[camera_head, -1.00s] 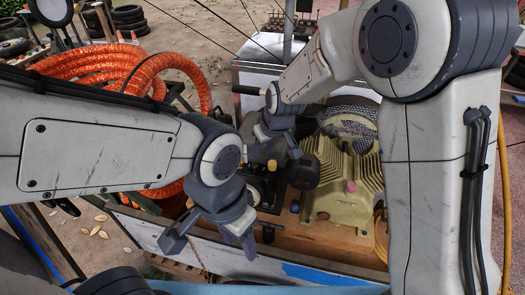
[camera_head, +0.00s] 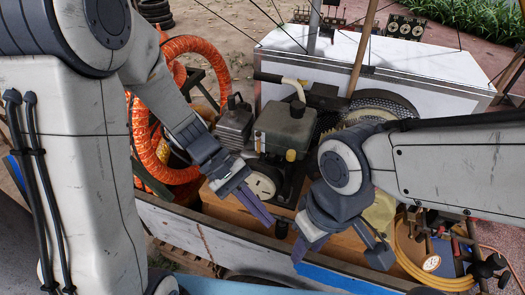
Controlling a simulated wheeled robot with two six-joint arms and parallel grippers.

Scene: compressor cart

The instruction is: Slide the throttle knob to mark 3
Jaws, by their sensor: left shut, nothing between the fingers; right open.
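The engine has a dark box-shaped top (camera_head: 285,128) with a small yellow knob (camera_head: 291,155) below it and a pale round disc (camera_head: 261,185) at its side. I cannot tell which part is the throttle knob, and no mark 3 is readable. My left gripper (camera_head: 261,209) is shut and empty, in front of and below the pale disc in the picture. My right gripper (camera_head: 304,240) is open and empty at the cart's front edge, to the right of the left one. My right wrist hides much of the olive compressor (camera_head: 381,210).
The cart's wooden deck (camera_head: 226,203) has a raised front wall (camera_head: 190,228). An orange hose coil (camera_head: 146,140) hangs at left. A white-topped box (camera_head: 405,62) stands behind. A yellow hose (camera_head: 415,262) and several tools lie at right.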

